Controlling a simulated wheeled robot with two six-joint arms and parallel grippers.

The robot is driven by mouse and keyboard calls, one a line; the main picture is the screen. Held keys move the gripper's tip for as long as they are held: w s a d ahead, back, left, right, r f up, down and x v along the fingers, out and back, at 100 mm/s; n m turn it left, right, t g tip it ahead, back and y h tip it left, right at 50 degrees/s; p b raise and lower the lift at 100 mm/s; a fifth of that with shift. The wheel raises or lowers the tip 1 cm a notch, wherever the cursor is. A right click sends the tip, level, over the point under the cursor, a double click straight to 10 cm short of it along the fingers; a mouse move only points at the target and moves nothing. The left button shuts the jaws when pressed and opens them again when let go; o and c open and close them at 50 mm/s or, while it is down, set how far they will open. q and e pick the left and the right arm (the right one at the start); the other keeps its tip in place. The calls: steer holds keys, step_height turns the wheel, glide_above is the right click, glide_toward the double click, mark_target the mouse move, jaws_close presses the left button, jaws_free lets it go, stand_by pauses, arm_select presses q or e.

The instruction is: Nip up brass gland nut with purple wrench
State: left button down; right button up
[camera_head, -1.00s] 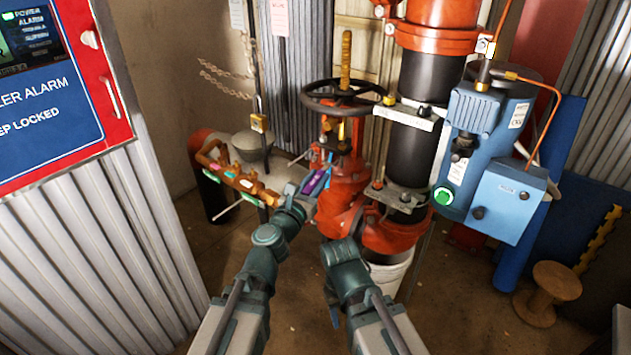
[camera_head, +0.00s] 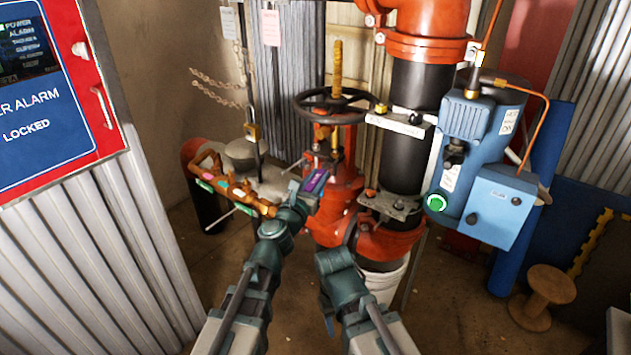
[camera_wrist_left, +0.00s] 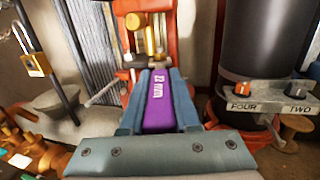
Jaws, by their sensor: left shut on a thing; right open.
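The purple wrench (camera_head: 316,181), with a size mark that seems to read 12 or 22 mm, is held in my left gripper (camera_head: 311,188). In the left wrist view the wrench (camera_wrist_left: 158,100) lies between both fingers and points away towards the valve. Brass gland parts (camera_head: 335,139) sit in the red valve yoke below the black handwheel. They show beyond the wrench in the left wrist view (camera_wrist_left: 151,42). The wrench's far end is near them; I cannot tell whether it touches. My right gripper (camera_head: 330,322) hangs low in front of the valve, empty, its fingers barely visible.
The black handwheel (camera_head: 335,105) overhangs the gland. A brass padlock (camera_head: 252,132) and chain hang left. An orange-brown manifold (camera_head: 232,190) lies left of my left wrist. A black riser pipe (camera_head: 405,150) and blue pump box (camera_head: 480,140) stand right. A white bucket (camera_head: 385,280) stands below.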

mark_target(322, 173)
arm_select(q)
steer(key=shift+x, duration=1.6)
steer(key=shift+f, duration=0.15)
steer(key=shift+s, duration=0.1)
